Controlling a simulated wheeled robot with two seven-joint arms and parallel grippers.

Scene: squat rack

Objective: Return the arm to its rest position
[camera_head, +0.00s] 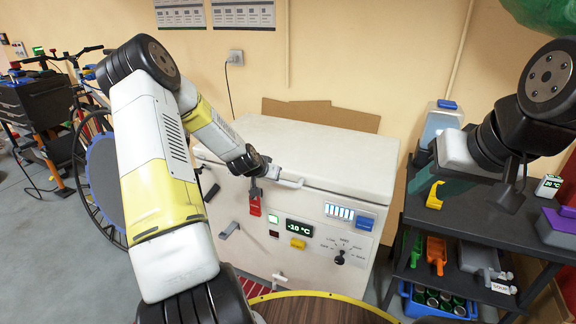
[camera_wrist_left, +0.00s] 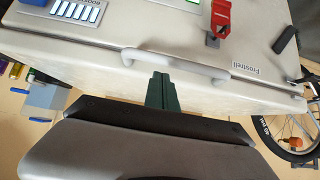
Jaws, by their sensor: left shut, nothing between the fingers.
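My left arm reaches from the left across to the white chest freezer (camera_head: 330,160). Its gripper is small and partly hidden in the head view, near the freezer's front edge. In the left wrist view the dark green fingers of my left gripper (camera_wrist_left: 162,92) are together and empty, by the white lid handle (camera_wrist_left: 175,60). I cannot tell whether they touch it. The handle (camera_head: 290,182) also shows in the head view. The lid looks closed. My right gripper (camera_head: 511,192) hangs over the black shelf cart at the right; I cannot tell its opening.
The freezer front has a red latch (camera_head: 255,207), a display reading -10 °C (camera_head: 300,228) and a dial (camera_head: 340,257). The black cart (camera_head: 460,222) holds scoops, bottles and a blue crate (camera_head: 432,306). A bicycle (camera_head: 88,180) stands behind my left arm.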

